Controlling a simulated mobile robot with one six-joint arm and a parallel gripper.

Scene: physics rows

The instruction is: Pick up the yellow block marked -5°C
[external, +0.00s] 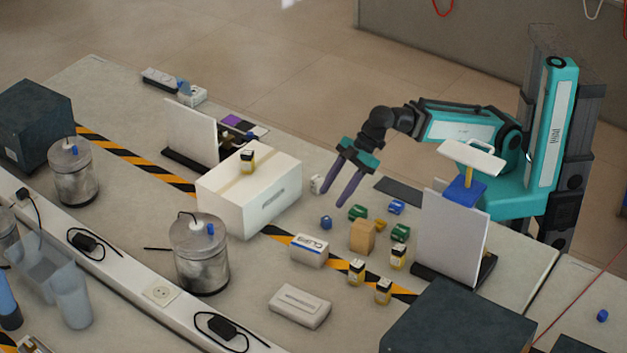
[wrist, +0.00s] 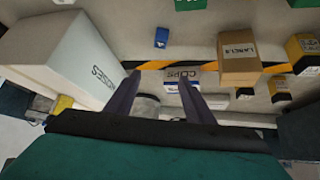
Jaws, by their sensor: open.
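Several yellow blocks with dark labels are in view, and I cannot read -5°C on any of them. In the external view one yellow block (external: 248,161) stands on the large white box (external: 225,203). Others stand right of centre: one (external: 398,257) beside the cardboard box, one (external: 357,271) and one (external: 383,290) nearer the striped tape. The wrist view shows yellow blocks at right (wrist: 302,52) and lower right (wrist: 280,89). My gripper (external: 335,200) is open and empty, pointing down above the table, right of the white box. Its fingers also show in the wrist view (wrist: 160,80).
A cardboard box (external: 362,236), a small white carton (external: 309,250) and blue and green blocks (external: 358,212) crowd the table near my gripper. An upright panel (external: 452,235) and a dark box (external: 455,325) stand right. A metal canister (external: 202,260) stands left.

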